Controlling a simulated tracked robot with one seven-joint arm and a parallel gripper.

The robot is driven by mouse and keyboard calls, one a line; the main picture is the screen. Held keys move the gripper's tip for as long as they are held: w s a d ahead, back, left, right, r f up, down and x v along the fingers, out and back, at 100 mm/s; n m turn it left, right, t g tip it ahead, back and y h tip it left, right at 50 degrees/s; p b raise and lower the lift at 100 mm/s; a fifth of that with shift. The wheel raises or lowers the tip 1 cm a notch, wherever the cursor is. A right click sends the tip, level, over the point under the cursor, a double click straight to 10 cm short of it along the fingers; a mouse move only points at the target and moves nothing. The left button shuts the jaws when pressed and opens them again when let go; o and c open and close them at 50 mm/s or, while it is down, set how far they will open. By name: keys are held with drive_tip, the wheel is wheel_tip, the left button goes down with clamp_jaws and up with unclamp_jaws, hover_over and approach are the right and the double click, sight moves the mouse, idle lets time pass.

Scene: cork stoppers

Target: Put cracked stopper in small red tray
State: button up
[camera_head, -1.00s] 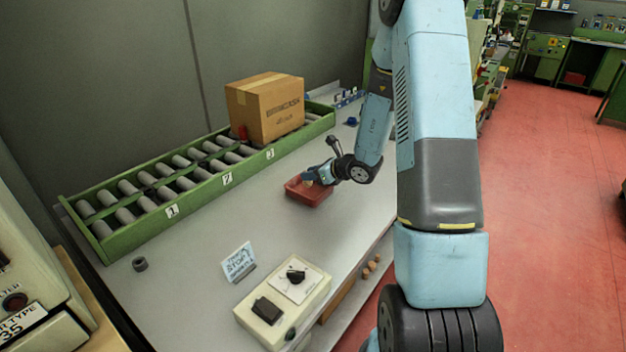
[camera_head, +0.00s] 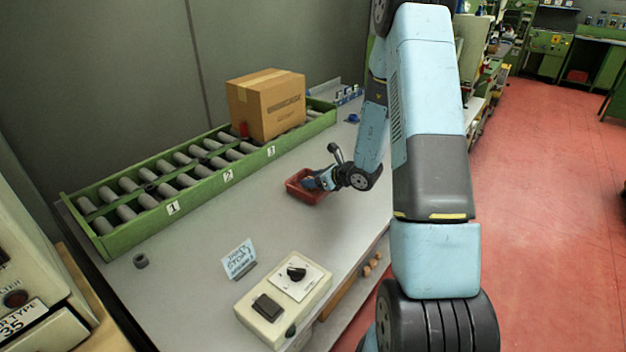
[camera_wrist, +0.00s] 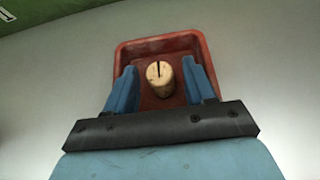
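The cracked stopper (camera_wrist: 160,79) is a light tan cork with a dark slit in its top. In the wrist view it is in the small red tray (camera_wrist: 194,40), between my two fingers. My gripper (camera_wrist: 160,84) is open around it, with a narrow gap showing on each side. In the head view the red tray (camera_head: 293,184) sits on the grey bench, and my gripper (camera_head: 310,183) reaches down into it from the right. The stopper is hidden there by my gripper.
A green roller rack (camera_head: 120,240) with numbered labels runs along the back, with a cardboard box (camera_head: 265,105) on it. A small sign (camera_head: 238,258) and a cream switch box (camera_head: 284,305) stand nearer. The middle bench is clear.

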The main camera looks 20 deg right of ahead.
drive_tip(key=v, duration=1.2)
drive_tip(key=s+a+r+n+g+y, duration=0.1)
drive_tip(key=s+a+r+n+g, duration=0.2)
drive_tip(key=s+a+r+n, duration=0.4)
drive_tip(key=s+a+r+n+g+y, duration=0.1)
drive_tip(key=s+a+r+n+g, duration=0.3)
drive_tip(key=r+n, duration=0.45)
drive_tip(key=s+d+r+n+t+h, duration=0.1)
drive_tip(key=s+d+r+n+h, duration=0.1)
drive_tip(key=s+r+n+h, duration=0.2)
drive_tip(key=s+d+r+n+t+h, duration=0.1)
drive_tip(key=s+r+n+h, duration=0.4)
drive_tip(key=s, duration=0.8)
wheel_tip(320, 180, up, 3)
drive_tip(key=n, duration=0.4)
drive_tip(key=shift+s+d+t, duration=0.25)
drive_tip(key=shift+d+t, duration=0.15)
drive_tip(key=shift+r, duration=0.1)
